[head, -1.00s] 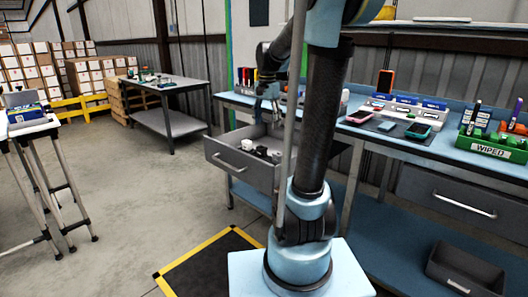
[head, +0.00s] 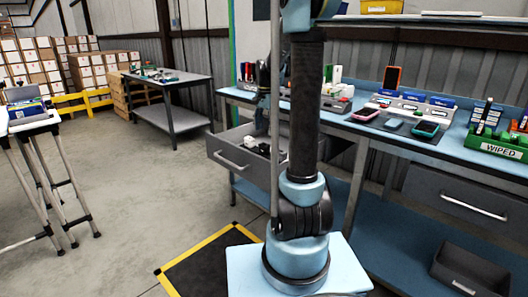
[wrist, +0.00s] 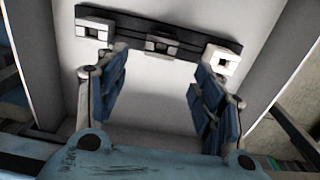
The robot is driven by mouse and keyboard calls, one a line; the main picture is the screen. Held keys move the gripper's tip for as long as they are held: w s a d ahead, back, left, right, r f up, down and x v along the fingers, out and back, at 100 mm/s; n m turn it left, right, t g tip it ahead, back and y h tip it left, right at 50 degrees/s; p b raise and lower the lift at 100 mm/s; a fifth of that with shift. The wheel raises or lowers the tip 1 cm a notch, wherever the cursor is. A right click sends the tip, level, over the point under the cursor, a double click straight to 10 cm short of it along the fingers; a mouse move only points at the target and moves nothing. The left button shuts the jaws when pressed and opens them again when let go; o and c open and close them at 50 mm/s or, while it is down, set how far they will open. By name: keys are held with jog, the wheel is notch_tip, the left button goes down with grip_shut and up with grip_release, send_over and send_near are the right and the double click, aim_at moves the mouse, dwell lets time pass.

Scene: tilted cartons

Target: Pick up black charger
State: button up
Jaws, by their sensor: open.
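The black charger (wrist: 161,44) shows in the wrist view as the dark middle piece of a row, between a paler left charger (wrist: 93,30) and a white right charger (wrist: 222,60). In the head view it is a small dark shape (head: 262,149) in the open grey drawer (head: 229,158). My gripper (wrist: 160,75) is open and empty, its blue-padded fingers spread left and right. The charger appears between and beyond the fingertips; I see no contact. In the head view my arm and a pole hide most of the gripper and part of the drawer.
The drawer's pale side walls flank the gripper in the wrist view. Above the drawer is a blue bench (head: 455,154) with phones, a rack and a green WIPED bin (head: 495,148). A grey table (head: 170,80) stands farther left. The floor between is clear.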

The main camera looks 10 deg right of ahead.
aim_at(265, 144)
jog(key=shift+f, duration=4.6)
jog(key=c, duration=1.2)
